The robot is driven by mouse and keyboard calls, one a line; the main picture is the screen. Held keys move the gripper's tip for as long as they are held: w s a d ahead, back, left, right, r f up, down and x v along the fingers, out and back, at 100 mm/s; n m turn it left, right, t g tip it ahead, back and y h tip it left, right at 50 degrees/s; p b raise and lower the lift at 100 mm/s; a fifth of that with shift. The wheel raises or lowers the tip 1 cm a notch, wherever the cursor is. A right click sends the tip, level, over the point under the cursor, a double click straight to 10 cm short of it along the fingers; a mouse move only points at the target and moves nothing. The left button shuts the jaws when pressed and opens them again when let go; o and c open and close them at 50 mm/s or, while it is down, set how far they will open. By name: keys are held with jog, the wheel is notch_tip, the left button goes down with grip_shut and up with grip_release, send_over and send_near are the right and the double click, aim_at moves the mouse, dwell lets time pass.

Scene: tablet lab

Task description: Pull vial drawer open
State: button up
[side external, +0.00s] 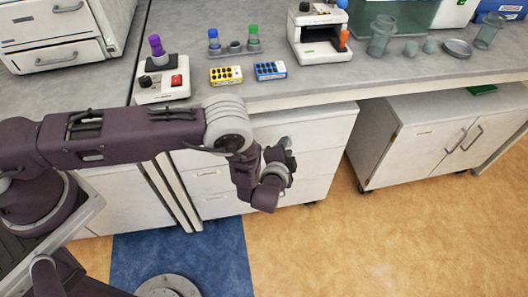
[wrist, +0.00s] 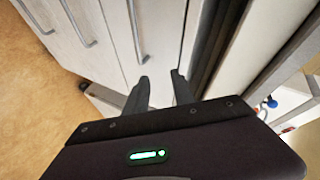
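A white drawer cabinet (side external: 325,138) stands under the bench with stacked drawer fronts, and these look closed. No label tells which is the vial drawer. My gripper (side external: 288,152) is low in front of the cabinet's upper part, below the bench edge. In the wrist view, my gripper's two fingers (wrist: 162,82) are apart and point at a white drawer front (wrist: 163,35). A grey bar handle (wrist: 138,30) lies ahead and to the left of the fingers. Nothing shows between the fingers, though contact with the front is hard to judge.
The bench (side external: 200,110) above holds a purple-topped device (side external: 162,75), colored vials (side external: 252,38), yellow and blue racks (side external: 226,75) and a white machine (side external: 320,32). A second cabinet (side external: 425,140) stands at right. The floor (side external: 330,235) before the drawers is clear.

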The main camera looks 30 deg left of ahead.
jog(key=s+a+f+m+t+y, duration=0.2)
jog(key=s+a+f+m, duration=0.1)
jog(key=s+a+f, duration=0.25)
jog(key=f+x, duration=0.1)
jog(key=x, duration=0.5)
jog(key=shift+w+d, duration=0.1)
jog(key=shift+d, duration=0.05)
grip_shut()
dwell(0.9)
